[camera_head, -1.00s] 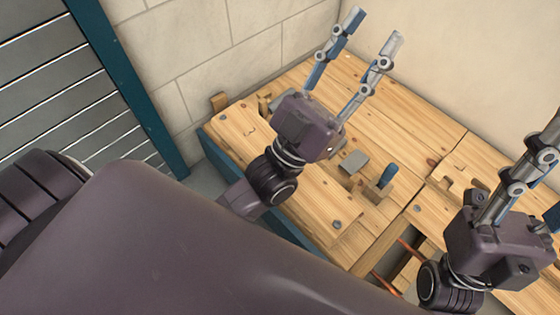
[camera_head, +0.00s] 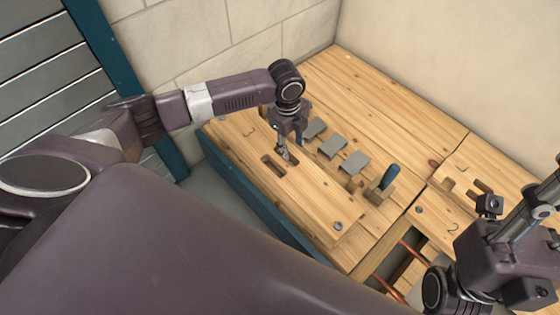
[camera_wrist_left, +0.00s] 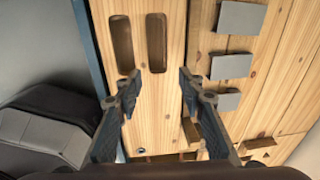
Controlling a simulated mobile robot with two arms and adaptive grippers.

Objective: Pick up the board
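The board (camera_head: 309,200) is a long pale wooden plank with two oblong slots and a bolt near its near end. It lies along the left edge of the workbench. My left gripper (camera_head: 286,152) points down over its slotted middle and hides part of it. In the left wrist view the board (camera_wrist_left: 155,105) runs between my left gripper's fingers (camera_wrist_left: 157,88), which are wide apart with nothing held. I cannot tell whether they touch it. My right gripper (camera_head: 545,225) is at the lower right, partly cut off by the frame edge.
Several grey plates (camera_head: 355,162) on wooden blocks stand in a row right of the board. A blue-handled piece (camera_head: 389,177) is beside them. The workbench (camera_head: 375,100) is bare farther back. An opening with orange pipes (camera_head: 412,250) lies at the front. Walls stand behind and left.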

